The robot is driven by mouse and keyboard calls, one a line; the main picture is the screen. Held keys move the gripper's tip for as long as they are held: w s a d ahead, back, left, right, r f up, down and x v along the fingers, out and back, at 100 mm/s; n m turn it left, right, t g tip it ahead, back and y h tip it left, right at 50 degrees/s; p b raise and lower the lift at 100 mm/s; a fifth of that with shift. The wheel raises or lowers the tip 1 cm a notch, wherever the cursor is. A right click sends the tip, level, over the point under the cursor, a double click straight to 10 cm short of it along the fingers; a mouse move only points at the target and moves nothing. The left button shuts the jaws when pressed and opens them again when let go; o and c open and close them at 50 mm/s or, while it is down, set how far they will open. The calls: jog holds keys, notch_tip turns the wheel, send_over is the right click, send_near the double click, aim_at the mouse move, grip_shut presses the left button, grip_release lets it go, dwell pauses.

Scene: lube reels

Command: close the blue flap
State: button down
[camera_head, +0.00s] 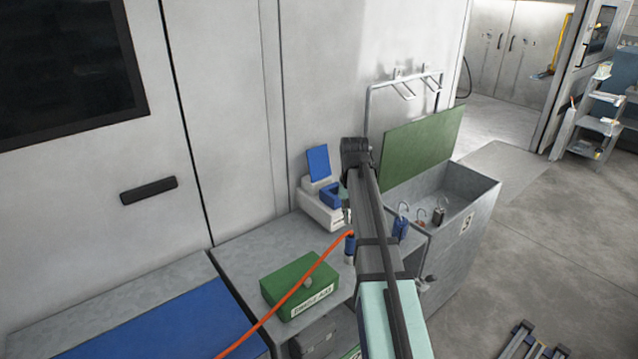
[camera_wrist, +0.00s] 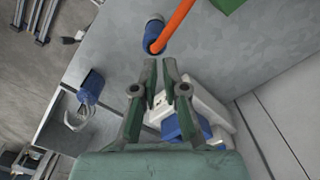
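The blue flap (camera_head: 319,163) is a flat panel standing raised, leaning slightly, at the back of a small white device (camera_head: 318,211). The device has a blue block (camera_head: 331,194) on its front part and sits on the grey bench against the wall. My gripper (camera_head: 347,209) is just right of the device, pointing down and partly hidden by my arm. The white device (camera_wrist: 214,110) and a blue part (camera_wrist: 172,130) show behind the right finger; I cannot tell whether that part is the flap.
A green box (camera_head: 300,285) with a label stands on the bench (camera_head: 235,252). An orange hose (camera_head: 290,296) ends at a blue-collared nozzle (camera_wrist: 154,34) near my gripper. On the right is an open grey bin (camera_head: 470,215) with a raised green lid (camera_head: 422,145) and hanging padlocks.

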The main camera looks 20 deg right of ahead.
jog(key=w+a+f+n+h, duration=0.1)
jog(key=w+a+f+n, duration=0.1)
jog(key=w+a+f, duration=0.35)
jog(key=n+t+h+b, duration=0.2)
jog(key=n+t+h, duration=0.95)
jog(key=n, duration=0.25)
send_near(304, 153)
jog(key=shift+g+h, duration=0.25)
jog(key=w+d+p, duration=0.1)
jog(key=d, duration=0.1)
jog(key=w+d+p, duration=0.1)
jog(key=w+d+r+p, duration=0.1)
jog(key=d, duration=0.1)
jog(key=shift+w+d, duration=0.25)
jog(key=shift+d, duration=0.1)
jog(key=shift+w+d+f, duration=0.2)
jog(key=shift+w+d, duration=0.1)
jog(key=shift+d, duration=0.15)
jog(key=shift+s+d, duration=0.15)
